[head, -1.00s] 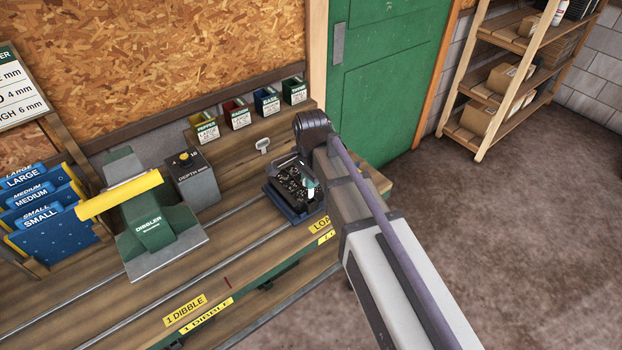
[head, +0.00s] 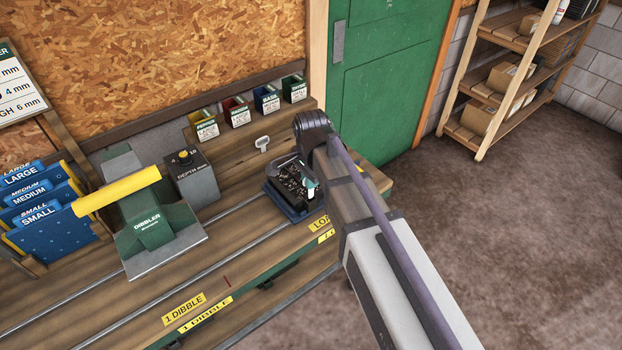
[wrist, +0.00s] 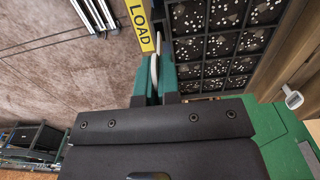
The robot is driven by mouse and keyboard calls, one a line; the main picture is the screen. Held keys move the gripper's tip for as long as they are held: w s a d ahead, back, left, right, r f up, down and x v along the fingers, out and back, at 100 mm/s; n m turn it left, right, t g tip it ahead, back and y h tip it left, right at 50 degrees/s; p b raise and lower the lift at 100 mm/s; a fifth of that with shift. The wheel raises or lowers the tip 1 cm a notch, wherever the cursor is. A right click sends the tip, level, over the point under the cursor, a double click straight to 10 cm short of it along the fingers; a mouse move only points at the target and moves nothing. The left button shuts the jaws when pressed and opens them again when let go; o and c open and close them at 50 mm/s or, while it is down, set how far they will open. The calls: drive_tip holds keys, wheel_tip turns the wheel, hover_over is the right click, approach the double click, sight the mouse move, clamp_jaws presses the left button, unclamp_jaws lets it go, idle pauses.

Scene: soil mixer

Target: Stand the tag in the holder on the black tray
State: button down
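The black tray (head: 287,170) has many cells of dark, speckled soil and sits on a blue carriage (head: 282,207). It fills the upper right of the wrist view (wrist: 205,48). My gripper (wrist: 155,84) has green fingertips closed on a thin pale tag (wrist: 155,66), seen nearly edge-on. In the head view my gripper (head: 309,184) and the tag are small at the tray's right edge, partly hidden by my arm. The tag is upright there. The holder cannot be made out, and I cannot tell whether the tag touches it.
A yellow LOAD label (wrist: 142,24) lies beside the tray. A small pale T-shaped piece (head: 262,143) stands behind it. The green dibbler (head: 152,222), depth box (head: 191,178) and colored bins (head: 237,113) stand to the left and back. The floor right of the bench is open.

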sight(311, 198)
drive_tip(key=shift+f+b, duration=0.8)
drive_tip(key=shift+f+b, duration=1.05)
drive_tip(key=c, duration=0.9)
unclamp_jaws()
drive_tip(key=shift+r, duration=0.1)
